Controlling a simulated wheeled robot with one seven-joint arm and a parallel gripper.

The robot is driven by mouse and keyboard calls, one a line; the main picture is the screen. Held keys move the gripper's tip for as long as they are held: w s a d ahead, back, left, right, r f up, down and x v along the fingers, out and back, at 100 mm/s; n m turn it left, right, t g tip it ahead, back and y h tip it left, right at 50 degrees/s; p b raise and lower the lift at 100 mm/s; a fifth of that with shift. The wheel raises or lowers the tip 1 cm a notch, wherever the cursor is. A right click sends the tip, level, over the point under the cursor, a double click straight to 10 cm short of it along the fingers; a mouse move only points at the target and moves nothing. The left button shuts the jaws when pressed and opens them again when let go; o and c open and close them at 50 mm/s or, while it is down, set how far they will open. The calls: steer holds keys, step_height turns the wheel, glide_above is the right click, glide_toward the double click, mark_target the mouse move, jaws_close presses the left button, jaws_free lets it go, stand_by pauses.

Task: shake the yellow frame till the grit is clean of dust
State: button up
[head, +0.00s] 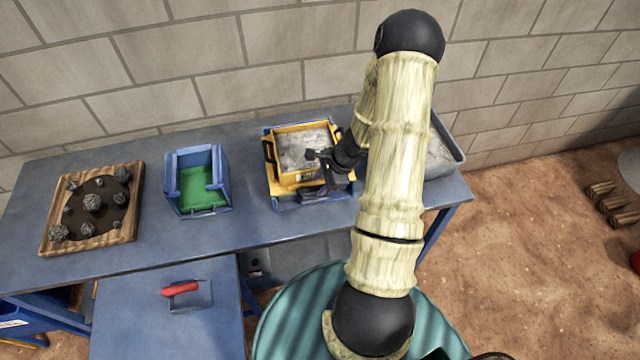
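The yellow frame (276,178) sits in or on a blue box (268,128) on the blue table, right of the table's middle. Grey grit (300,148) lies inside the yellow frame; I cannot tell how dusty it is. My gripper (318,160) is at the right side of the frame, over its front right part. The fingers are dark and small here, so I cannot tell whether they are shut on the frame. My arm hides part of the frame's right side.
A blue bin with a green floor (200,200) stands left of the frame. A wooden tray with several rocks (50,240) is at the far left. A grey tray (455,150) is partly behind my arm.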

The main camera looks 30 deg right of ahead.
steer(key=shift+w+a+f, duration=0.15)
steer(key=shift+w+f, duration=0.05)
steer(key=shift+f, duration=0.35)
jaws_close()
steer(key=shift+r, duration=0.1)
